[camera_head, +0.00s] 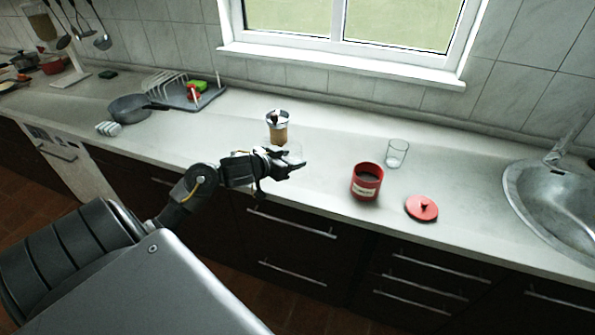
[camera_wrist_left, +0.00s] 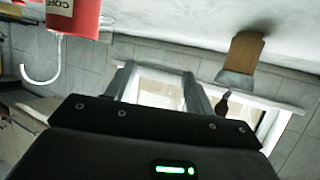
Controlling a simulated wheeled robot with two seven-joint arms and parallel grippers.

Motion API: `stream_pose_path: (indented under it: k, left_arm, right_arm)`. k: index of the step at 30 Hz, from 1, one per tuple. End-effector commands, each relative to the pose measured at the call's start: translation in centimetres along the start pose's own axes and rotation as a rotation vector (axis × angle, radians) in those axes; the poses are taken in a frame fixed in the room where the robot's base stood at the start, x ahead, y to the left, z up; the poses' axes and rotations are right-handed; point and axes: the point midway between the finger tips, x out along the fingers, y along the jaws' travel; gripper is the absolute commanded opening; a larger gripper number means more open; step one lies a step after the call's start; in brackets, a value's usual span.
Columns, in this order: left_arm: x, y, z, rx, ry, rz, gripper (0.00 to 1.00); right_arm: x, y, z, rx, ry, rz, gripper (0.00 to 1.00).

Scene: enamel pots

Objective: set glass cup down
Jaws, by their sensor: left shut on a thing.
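My left gripper (camera_head: 289,166) is shut on a clear glass cup (camera_head: 295,153), which shows only faintly between the fingers. The gripper is over the front part of the counter (camera_head: 330,190); I cannot tell whether the cup touches it. In the left wrist view, the fingers (camera_wrist_left: 160,90) show with the window behind them, and the cup is hard to make out. A second clear glass (camera_head: 397,153) stands upright on the counter behind the red canister. My right gripper is not in view.
An open red canister (camera_head: 366,182) stands right of the gripper, with its red lid (camera_head: 421,208) beside it. A wood-and-metal grinder (camera_head: 278,128) stands just behind the gripper. A sink (camera_head: 560,205) is at far right; a pan (camera_head: 130,108) and dish rack (camera_head: 190,95) are left.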

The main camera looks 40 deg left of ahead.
Motion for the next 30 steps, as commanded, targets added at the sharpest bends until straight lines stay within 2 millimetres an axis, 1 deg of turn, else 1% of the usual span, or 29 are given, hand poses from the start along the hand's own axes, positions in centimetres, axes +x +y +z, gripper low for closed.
stream_pose_path:
  k: [1,2,3,6,9,12,19,25,27,30]
  left_arm:
    - [1.4,-0.6,0.0,-0.006,0.001,-0.002,0.29]
    - [2.2,-0.9,0.1,-0.007,0.001,-0.002,0.29]
    - [3.1,-1.1,1.0,-0.007,-0.002,0.000,0.29]
    - [5.0,-1.7,2.1,-0.005,-0.002,-0.001,0.29]
    - [6.4,-2.1,2.9,-0.002,-0.001,-0.001,0.29]
    - [7.1,-2.4,3.2,-0.001,0.002,-0.001,0.29]
    - [7.7,-2.6,3.6,-0.001,0.000,-0.001,0.29]
    - [8.9,-2.7,5.9,-0.003,-0.002,-0.001,0.29]
    - [9.2,-2.7,6.4,0.000,0.000,-0.001,0.29]
    - [9.2,-2.7,6.6,0.001,0.002,-0.001,0.29]
  right_arm:
    - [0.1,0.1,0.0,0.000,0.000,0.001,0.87]
    - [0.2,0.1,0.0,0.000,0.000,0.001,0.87]
    - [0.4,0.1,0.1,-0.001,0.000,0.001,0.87]
    - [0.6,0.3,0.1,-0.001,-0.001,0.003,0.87]
    - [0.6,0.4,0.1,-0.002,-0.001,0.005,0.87]
    - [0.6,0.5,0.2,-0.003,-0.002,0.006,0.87]
    - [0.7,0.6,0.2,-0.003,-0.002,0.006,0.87]
    - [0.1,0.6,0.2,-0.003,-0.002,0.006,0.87]
    - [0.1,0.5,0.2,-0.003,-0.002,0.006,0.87]
    - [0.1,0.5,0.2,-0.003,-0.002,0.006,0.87]
